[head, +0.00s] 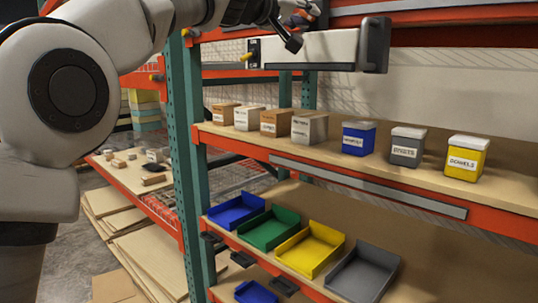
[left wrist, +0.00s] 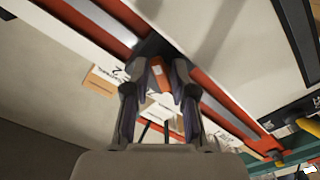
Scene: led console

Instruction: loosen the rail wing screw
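A white bar-shaped unit (head: 315,48) with a dark end cap (head: 375,45) runs along the top of the rack. A small yellow knob (head: 247,57) sticks out at its left end; I cannot tell whether this is the wing screw. My left gripper (head: 298,28) is at the bar's upper edge, left of the end cap. In the left wrist view the left gripper's fingers (left wrist: 160,68) stand apart. A dark shape (left wrist: 153,46) lies just beyond the fingertips, and I cannot make out what it is. No wing screw shows clearly. My right gripper is not in view.
Cardboard boxes (head: 273,122) and lidded blue (head: 358,138), grey (head: 406,146) and yellow (head: 466,157) bins stand on the shelf below. Open trays, such as a green one (head: 269,228), sit lower. A teal rack upright (head: 184,130) stands beside my left arm.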

